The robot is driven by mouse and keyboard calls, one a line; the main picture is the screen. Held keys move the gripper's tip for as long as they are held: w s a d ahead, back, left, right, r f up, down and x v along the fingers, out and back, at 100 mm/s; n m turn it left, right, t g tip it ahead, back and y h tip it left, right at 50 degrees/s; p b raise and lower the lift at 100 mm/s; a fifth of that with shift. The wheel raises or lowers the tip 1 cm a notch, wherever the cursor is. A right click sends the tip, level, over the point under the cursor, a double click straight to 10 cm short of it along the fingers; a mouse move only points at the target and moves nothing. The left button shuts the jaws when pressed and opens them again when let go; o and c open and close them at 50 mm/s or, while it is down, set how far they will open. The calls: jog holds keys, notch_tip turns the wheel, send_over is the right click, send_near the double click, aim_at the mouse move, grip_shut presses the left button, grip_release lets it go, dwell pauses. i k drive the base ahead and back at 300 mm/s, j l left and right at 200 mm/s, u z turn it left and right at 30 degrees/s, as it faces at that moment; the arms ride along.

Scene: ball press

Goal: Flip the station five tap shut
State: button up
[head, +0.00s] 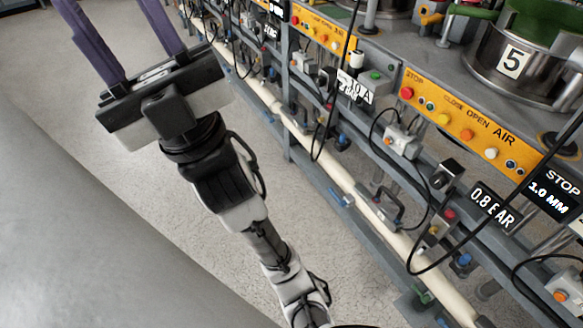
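The station five vessel (480,72), a steel drum with a white "5" plate (513,60), stands at the upper right. Its yellow panel (468,128) reads STOP, CLOSE, OPEN and AIR. Below, small fittings sit along the cream pipe (345,180): a red-topped one (449,215), a blue one (462,262) and a grey bracket-like one (383,207). I cannot tell which is the station five tap or how it is set. My gripper (106,8) is at the upper left, far from them. Its purple fingers are apart with nothing seen between them; their tips are cut off.
Displays reading "0.8 BAR" (493,207) and "STOP 1.0 MM" (556,193) hang below the panel. Black cables loop across the rack (290,125). Similar stations continue to the upper left. Speckled floor (250,190) between my arm and the rack is clear.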

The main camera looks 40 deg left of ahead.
aim_at(341, 203)
jog(key=u, duration=0.6)
jog(key=l+u, duration=0.2)
jog(key=l, duration=0.2)
jog(key=i+l+u, duration=0.15)
jog(key=l, duration=0.25)
